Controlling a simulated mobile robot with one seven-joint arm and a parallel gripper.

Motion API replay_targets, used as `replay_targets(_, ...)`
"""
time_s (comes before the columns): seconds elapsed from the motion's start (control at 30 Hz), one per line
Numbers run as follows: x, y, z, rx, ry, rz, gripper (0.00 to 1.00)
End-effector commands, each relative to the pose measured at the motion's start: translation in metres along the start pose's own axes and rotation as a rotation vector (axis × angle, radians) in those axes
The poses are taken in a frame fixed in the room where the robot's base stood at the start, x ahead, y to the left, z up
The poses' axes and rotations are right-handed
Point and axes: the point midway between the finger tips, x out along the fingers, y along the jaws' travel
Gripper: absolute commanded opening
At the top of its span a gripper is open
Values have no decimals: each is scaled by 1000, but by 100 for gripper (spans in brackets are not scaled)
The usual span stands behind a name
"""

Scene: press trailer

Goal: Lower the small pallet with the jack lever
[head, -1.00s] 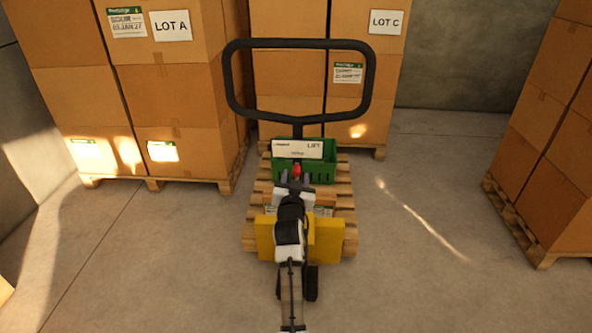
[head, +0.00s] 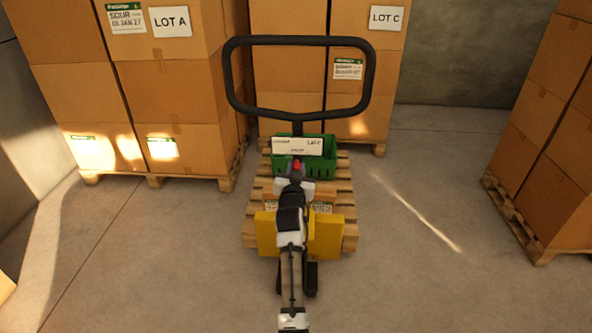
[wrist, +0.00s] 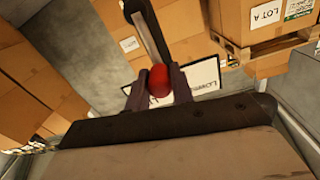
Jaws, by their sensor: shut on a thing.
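The jack lever's red knob (wrist: 160,82) sits between my gripper's two fingers (wrist: 157,88) in the wrist view. My gripper (head: 296,176) is shut on it, and the red tip also shows in the head view (head: 296,165). A white label plate (head: 298,146) with blurred lettering stands behind the knob. The yellow pallet jack (head: 268,236) has a black loop handle (head: 370,80) standing upright. The small wooden pallet (head: 346,205) lies beyond the yellow body. My arm hides the lever's lower part. I cannot tell the pallet's height above the floor.
A green crate (head: 329,160) rests on the small pallet. Stacked cartons marked LOT A (head: 175,75) stand left, and LOT C cartons (head: 350,75) stand behind. Another loaded pallet (head: 515,215) stands right. The floor (head: 420,190) between is clear.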

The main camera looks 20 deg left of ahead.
Motion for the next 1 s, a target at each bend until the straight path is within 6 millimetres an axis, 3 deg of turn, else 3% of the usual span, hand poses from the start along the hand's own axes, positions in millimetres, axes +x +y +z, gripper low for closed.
replay_targets(0.47, 0, -5, 3, -70, 0, 0, 0)
replay_targets(1.0, 0, -29, 15, -475, 3, -1, 0)
